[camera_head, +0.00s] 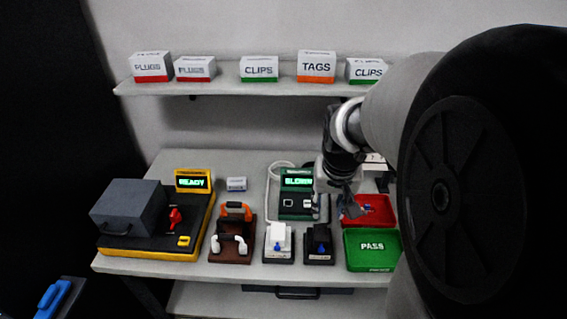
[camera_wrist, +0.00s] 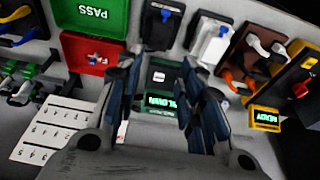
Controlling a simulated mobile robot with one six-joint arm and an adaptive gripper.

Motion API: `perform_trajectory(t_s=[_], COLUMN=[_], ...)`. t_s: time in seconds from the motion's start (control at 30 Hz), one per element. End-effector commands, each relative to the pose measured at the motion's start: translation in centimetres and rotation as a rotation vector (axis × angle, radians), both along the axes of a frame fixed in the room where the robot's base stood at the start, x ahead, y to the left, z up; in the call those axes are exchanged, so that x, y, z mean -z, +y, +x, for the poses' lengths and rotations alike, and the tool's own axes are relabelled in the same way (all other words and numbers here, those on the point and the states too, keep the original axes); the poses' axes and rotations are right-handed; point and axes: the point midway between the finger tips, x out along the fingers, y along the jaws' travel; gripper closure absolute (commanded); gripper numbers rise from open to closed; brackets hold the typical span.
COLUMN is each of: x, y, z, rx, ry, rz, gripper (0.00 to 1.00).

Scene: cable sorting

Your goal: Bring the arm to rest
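My gripper (camera_head: 347,208) hangs over the right part of the table, between the green tester (camera_head: 297,206) and the red tray (camera_head: 377,212). In the wrist view my gripper (camera_wrist: 161,68) has its two blue-padded fingers apart, with nothing visible between them. The green tester, its screen lit, shows behind the fingers. My arm comes in from the right in the head view and hides the table's right end.
A small part lies in the red tray. The green PASS tray (camera_head: 372,236) is in front of it. Black and white fixtures, a brown rack (camera_head: 231,254) and a yellow READY station (camera_head: 150,254) stand left. A shelf (camera_head: 215,88) with labelled boxes runs above.

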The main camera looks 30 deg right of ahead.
Motion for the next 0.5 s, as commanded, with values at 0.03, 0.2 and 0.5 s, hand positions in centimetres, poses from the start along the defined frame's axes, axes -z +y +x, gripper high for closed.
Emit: perform_trajectory(t_s=[0.03, 0.2, 0.5], x=[-0.14, -0.19, -0.43], y=[0.03, 0.04, 0.47], z=[-0.04, -0.07, -0.03], rx=[0.000, 0.000, -0.009], ry=[0.000, 0.001, -0.003], rz=[0.000, 0.001, -0.001], gripper=[0.65, 0.65, 0.65])
